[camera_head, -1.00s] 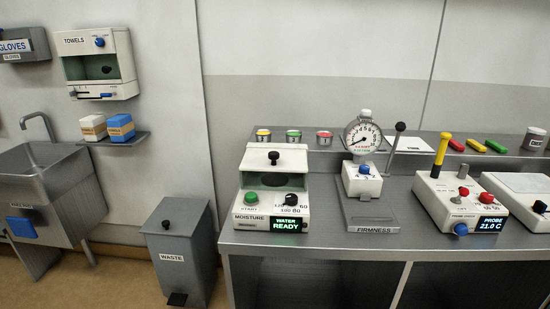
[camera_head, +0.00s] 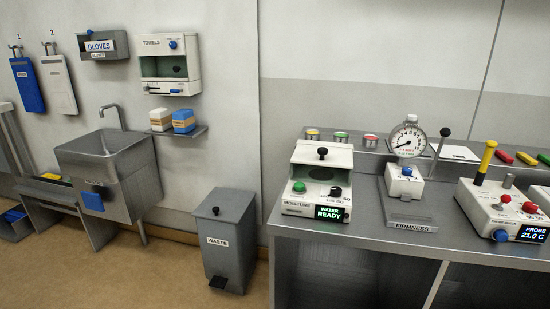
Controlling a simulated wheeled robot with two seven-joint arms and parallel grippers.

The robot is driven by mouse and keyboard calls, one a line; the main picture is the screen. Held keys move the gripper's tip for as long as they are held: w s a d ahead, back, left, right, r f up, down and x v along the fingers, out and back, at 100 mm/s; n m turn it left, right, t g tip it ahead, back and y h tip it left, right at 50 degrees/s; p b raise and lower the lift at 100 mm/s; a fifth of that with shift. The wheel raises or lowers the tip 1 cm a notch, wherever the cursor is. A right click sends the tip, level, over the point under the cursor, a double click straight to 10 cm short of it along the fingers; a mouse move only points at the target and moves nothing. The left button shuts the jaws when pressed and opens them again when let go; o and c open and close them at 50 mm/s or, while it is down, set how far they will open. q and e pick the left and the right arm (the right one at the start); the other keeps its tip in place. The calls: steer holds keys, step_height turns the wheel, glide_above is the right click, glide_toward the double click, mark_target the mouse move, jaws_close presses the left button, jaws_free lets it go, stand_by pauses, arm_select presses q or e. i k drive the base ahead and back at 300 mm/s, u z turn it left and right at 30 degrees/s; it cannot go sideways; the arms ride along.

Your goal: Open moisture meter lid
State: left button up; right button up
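The moisture meter (camera_head: 313,191) is a white box at the left end of the steel bench. Its front carries a green button (camera_head: 299,187), a black knob (camera_head: 336,191) and a lit display (camera_head: 329,212) reading "WATER READY". Its lid (camera_head: 322,156) is a white panel with a black knob (camera_head: 322,152) on it, above a dark greenish recess. I cannot tell from this angle whether the lid is fully down. Neither of my grippers is in the head view.
The firmness gauge (camera_head: 407,139) stands right of the meter, with the probe unit (camera_head: 508,212) beyond it. Several small coloured-top tins sit behind the meter. A grey waste bin (camera_head: 229,240) stands left of the bench, and a sink (camera_head: 112,151) is further left. Floor between sink and bin is clear.

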mark_target(340, 158)
steer(key=u, duration=2.55)
steer(key=i, duration=0.15)
steer(key=z, duration=1.65)
steer(key=i, duration=0.85)
steer(key=z, duration=0.5)
